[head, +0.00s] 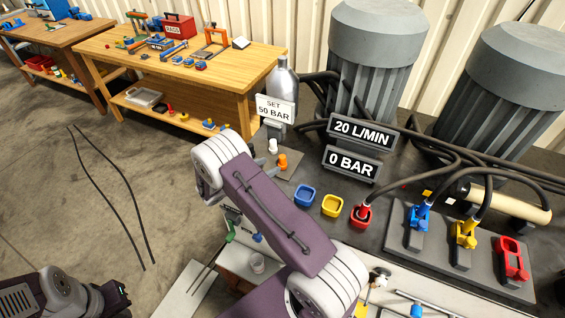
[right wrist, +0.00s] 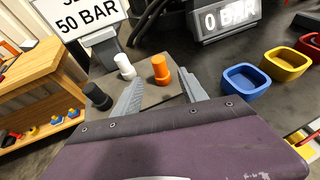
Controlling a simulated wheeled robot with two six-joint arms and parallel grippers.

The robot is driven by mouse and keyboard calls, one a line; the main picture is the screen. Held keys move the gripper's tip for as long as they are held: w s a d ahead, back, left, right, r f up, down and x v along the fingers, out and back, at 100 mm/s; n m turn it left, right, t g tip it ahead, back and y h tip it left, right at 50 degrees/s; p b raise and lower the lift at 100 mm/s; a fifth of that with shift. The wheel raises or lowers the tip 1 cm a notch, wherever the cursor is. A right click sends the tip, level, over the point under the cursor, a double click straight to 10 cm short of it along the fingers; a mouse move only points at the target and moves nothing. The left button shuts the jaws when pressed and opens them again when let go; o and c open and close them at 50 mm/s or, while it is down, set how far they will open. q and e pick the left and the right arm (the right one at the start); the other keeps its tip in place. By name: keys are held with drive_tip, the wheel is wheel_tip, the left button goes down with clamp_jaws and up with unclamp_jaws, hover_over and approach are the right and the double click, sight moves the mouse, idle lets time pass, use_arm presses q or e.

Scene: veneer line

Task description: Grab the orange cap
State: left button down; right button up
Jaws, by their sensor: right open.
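The orange cap (head: 282,161) stands upright on a grey pad (head: 291,174). It also shows in the right wrist view (right wrist: 160,70). A white cap (head: 273,146) stands beside it on the pad, and a black cap (right wrist: 97,95) shows to the left in the right wrist view. My right gripper (right wrist: 160,95) is open and empty. In the right wrist view its two fingers are apart, with the orange cap beyond the gap between them. My left gripper's fingers are not in view.
A "SET 50 BAR" sign (head: 274,109) and a "0 BAR" display (head: 351,164) stand behind the pad. Blue (head: 305,195), yellow (head: 332,205) and red (head: 360,216) cups stand to its right. Hoses and couplings (head: 463,234) lie farther right.

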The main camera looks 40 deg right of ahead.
sight(280, 160)
drive_tip(key=shift+d, duration=0.2)
drive_tip(key=p+x, duration=0.1)
drive_tip(key=x, duration=0.2)
drive_tip(key=shift+d, duration=0.25)
drive_tip(key=shift+w+d+f, duration=0.1)
drive_tip(key=shift+d+f, duration=0.05)
drive_tip(key=p+x, duration=0.2)
drive_tip(key=x, duration=0.2)
drive_tip(key=shift+w+d, duration=0.15)
drive_tip(key=shift+d, duration=0.2)
drive_tip(key=shift+d+f, duration=0.1)
drive_tip(key=shift+f, duration=0.05)
clamp_jaws()
